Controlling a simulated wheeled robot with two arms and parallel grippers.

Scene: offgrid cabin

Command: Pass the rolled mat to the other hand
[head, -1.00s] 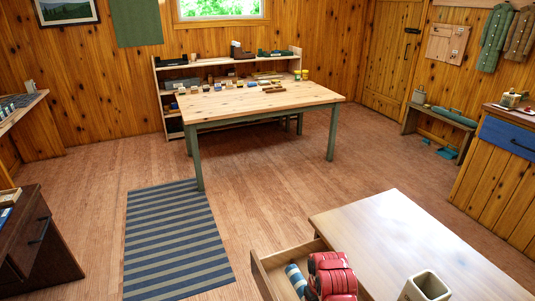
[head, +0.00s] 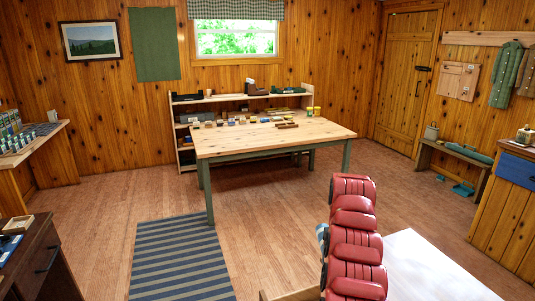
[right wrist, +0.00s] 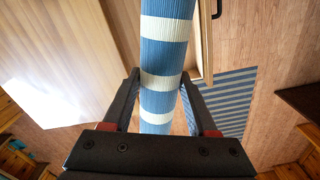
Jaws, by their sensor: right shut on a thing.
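The rolled mat (right wrist: 165,55) is a blue roll with cream bands. In the right wrist view it runs from the top edge down between the fingers of my right gripper (right wrist: 160,82), which is shut on it. In the head view only a small blue and pale bit of the mat (head: 321,234) shows left of my red right arm, which hides the rest and the gripper. My left gripper is in neither view.
A pale-topped table (head: 430,270) lies below my right arm, with its wooden drawer (right wrist: 206,45) beside the mat in the wrist view. A striped rug (head: 180,260) lies on open floor. A wooden worktable (head: 270,140) with small blocks stands beyond.

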